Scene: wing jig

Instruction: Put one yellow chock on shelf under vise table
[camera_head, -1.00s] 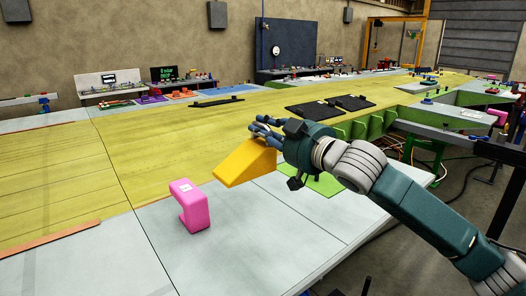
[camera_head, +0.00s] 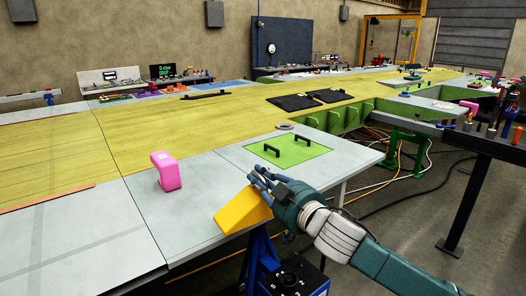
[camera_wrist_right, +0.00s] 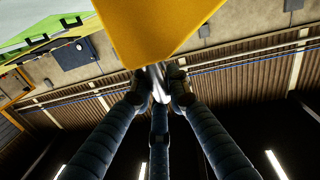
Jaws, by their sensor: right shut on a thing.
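A yellow chock (camera_head: 243,211), wedge-shaped, is held in my right gripper (camera_head: 264,184) near the front edge of the big table in the head view. The gripper's fingers are shut on its upper end. In the right wrist view the chock (camera_wrist_right: 155,28) fills the top middle, with the fingers (camera_wrist_right: 160,88) meeting at it. A blue stand (camera_head: 262,258) shows below the gripper; I cannot tell whether it belongs to the vise table. No shelf can be made out. My left gripper is not in view.
A pink C-shaped block (camera_head: 165,171) stands on the grey table top (camera_head: 195,188). A green plate with two black handles (camera_head: 290,150) lies to the right of it. A dark table with tools (camera_head: 490,140) stands at the right. Cables lie on the floor beyond the table.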

